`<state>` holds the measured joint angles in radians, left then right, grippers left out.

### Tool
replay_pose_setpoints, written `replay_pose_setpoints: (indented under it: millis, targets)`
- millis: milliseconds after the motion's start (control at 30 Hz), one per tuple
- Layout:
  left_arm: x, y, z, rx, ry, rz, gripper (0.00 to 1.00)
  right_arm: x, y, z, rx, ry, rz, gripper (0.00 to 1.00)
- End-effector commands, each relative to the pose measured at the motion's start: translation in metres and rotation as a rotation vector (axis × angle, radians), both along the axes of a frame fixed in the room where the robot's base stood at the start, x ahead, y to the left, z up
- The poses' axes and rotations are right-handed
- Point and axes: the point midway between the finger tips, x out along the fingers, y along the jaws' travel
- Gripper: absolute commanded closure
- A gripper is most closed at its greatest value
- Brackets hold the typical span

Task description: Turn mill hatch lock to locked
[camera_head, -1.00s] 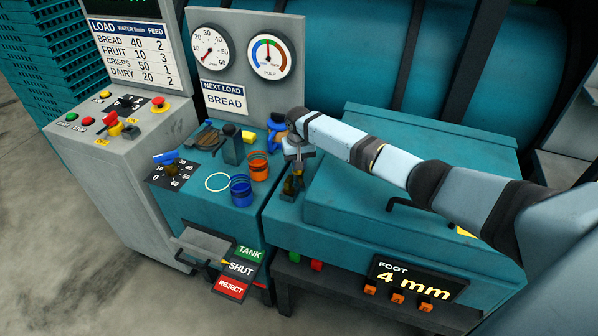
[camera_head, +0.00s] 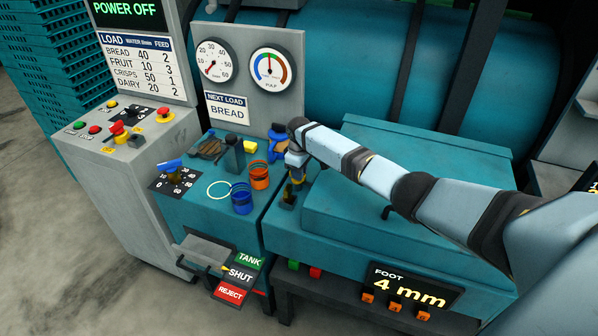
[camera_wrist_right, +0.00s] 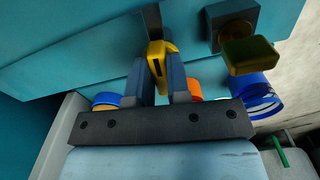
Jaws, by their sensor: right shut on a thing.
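My right gripper (camera_head: 297,176) is at the left edge of the teal hatch housing (camera_head: 400,185). In the right wrist view its fingers (camera_wrist_right: 161,85) are shut on a yellow lever (camera_wrist_right: 158,62) with a dark slot in its face. This lever appears to be the hatch lock. A dark mount shows behind it; the lock's markings are hidden, so I cannot tell its setting. A second, dull yellow handle (camera_wrist_right: 250,55) on a dark square base sits beside it, apart from the fingers; in the head view it is just below the gripper (camera_head: 287,198). My left gripper is out of view.
Blue rings (camera_head: 241,198) and an orange ring (camera_head: 259,174) stand on the teal top left of the gripper. A blue-handled dial (camera_head: 170,165) lies farther left. A gauge panel (camera_head: 255,100) rises behind.

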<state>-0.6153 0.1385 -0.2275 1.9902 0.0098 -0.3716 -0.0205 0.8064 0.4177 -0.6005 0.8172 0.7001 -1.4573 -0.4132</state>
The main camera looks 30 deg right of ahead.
Motion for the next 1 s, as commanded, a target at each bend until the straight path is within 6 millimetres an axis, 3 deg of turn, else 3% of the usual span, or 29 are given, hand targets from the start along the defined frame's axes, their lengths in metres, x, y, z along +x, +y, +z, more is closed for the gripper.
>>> replay_pose_setpoints:
  millis: [333,833,867,900,967,1000]
  targets:
    - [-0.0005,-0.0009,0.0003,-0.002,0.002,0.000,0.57,0.0009,-0.0008,0.0007,-0.002,-0.001,0.126,1.00]
    - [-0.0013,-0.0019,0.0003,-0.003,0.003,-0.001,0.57,0.0012,-0.0007,0.0009,-0.001,-0.002,0.145,1.00]
    - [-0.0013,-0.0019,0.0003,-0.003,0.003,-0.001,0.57,0.0012,-0.0006,0.0009,-0.001,-0.002,0.145,0.81]
    - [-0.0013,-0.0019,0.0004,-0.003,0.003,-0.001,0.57,0.0012,-0.0006,0.0009,-0.001,-0.002,0.145,0.72]
    - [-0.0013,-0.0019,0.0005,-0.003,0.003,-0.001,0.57,0.0012,-0.0006,0.0009,-0.001,-0.002,0.144,0.58]
    - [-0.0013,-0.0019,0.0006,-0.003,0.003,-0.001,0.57,0.0012,-0.0006,0.0008,-0.001,-0.002,0.144,0.57]
